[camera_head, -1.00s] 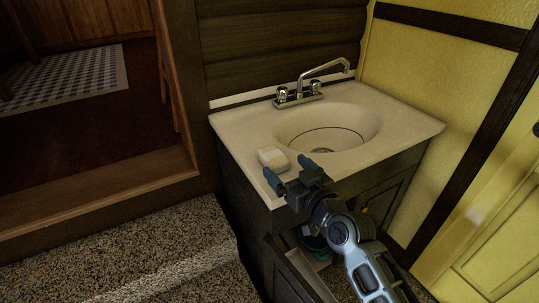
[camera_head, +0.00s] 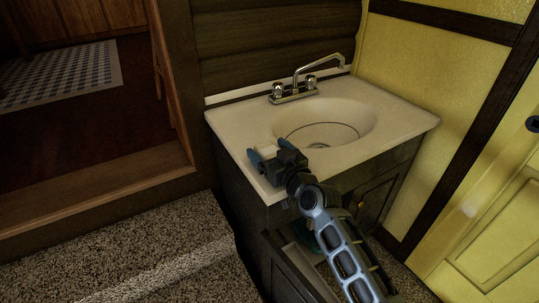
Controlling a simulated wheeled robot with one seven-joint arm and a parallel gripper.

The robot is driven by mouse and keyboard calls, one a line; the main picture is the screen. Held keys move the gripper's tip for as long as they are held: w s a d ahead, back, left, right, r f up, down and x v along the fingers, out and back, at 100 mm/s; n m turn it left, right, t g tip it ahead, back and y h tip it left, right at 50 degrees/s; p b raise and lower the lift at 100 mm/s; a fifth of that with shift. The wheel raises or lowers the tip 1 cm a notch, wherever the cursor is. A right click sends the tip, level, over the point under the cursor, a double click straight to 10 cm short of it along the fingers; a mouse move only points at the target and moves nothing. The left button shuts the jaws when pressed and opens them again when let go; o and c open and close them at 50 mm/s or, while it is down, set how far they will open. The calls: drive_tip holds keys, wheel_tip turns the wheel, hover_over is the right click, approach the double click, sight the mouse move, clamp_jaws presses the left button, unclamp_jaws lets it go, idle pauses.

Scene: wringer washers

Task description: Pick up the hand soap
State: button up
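The hand soap (camera_head: 268,147) is a small pale bar on the left front part of the sink counter. My gripper (camera_head: 269,152) is over the counter's front left, with its two dark blue-grey fingers on either side of the soap. The fingers look spread apart. Whether they touch the soap is too small to tell. The gripper body hides the near part of the soap.
The cream sink counter (camera_head: 400,128) has an oval basin and a chrome faucet (camera_head: 294,92) at the back. A cabinet door (camera_head: 287,268) stands open below. A wooden wall is behind, and a yellow wall is at right. Speckled floor lies at left.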

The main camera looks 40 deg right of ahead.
drive_tip(key=c, duration=1)
drive_tip(key=shift+r, duration=0.1)
drive_tip(key=shift+c, duration=0.2)
